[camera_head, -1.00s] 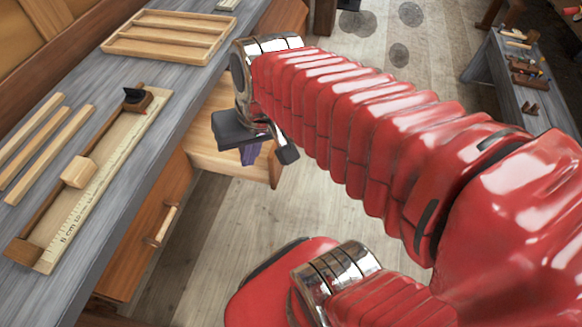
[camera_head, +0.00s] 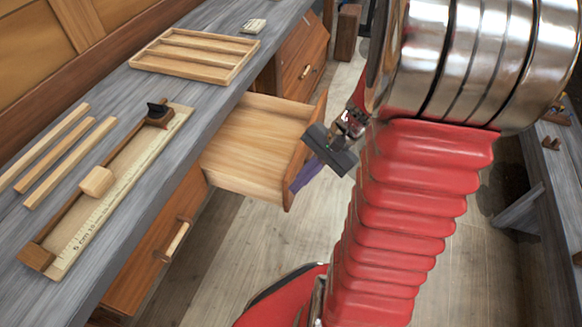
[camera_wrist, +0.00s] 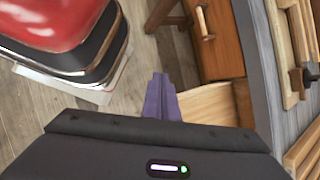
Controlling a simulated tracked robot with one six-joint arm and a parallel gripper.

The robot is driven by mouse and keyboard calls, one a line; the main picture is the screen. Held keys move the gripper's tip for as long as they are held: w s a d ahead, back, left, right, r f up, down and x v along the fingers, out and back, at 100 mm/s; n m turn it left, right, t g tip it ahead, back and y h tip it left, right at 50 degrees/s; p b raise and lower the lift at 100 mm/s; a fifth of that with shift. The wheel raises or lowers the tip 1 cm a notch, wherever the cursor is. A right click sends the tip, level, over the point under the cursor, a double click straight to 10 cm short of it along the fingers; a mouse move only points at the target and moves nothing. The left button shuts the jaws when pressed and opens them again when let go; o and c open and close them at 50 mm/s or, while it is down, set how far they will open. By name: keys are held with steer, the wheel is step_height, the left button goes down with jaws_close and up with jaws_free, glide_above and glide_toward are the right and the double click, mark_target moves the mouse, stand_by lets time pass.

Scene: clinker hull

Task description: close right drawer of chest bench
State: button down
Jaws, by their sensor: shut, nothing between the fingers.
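One wooden drawer (camera_head: 250,148) of the chest bench (camera_head: 100,130) stands pulled out, its inside pale and empty where I can see it. Its front panel (camera_head: 303,150) faces right in the head view. My gripper (camera_head: 303,176) has purple fingers, pressed together with nothing between them. It is just outside the front panel, near its lower near corner; I cannot tell whether it touches. In the wrist view the fingers (camera_wrist: 160,97) point away beside the open drawer (camera_wrist: 208,104). The drawer's handle is not visible.
A closed drawer with a bar handle (camera_head: 172,240) is nearer, and closed drawers (camera_head: 305,68) are farther along. A divided wooden tray (camera_head: 195,55), wood strips (camera_head: 70,160) and a ruler board (camera_head: 110,195) lie on the bench top. Floor is clear beside the drawer.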

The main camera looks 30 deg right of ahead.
steer(key=s+d+f+m+t+y, duration=0.2)
steer(key=s+d+f+m+t, duration=0.2)
steer(key=d+f+m+t, duration=0.6)
steer(key=d+f+m, duration=0.4)
steer(key=d, duration=0.1)
steer(key=shift+s+f+m, duration=0.2)
steer(key=shift+f+m, duration=0.1)
steer(key=shift+w, duration=0.1)
steer(key=r+x, duration=0.1)
steer(key=x, duration=1.2)
steer(key=shift+w+a, duration=0.35)
steer(key=shift+w, duration=0.05)
steer(key=shift+d+f, duration=0.1)
steer(key=shift+f, duration=0.05)
steer(key=shift+w, duration=0.1)
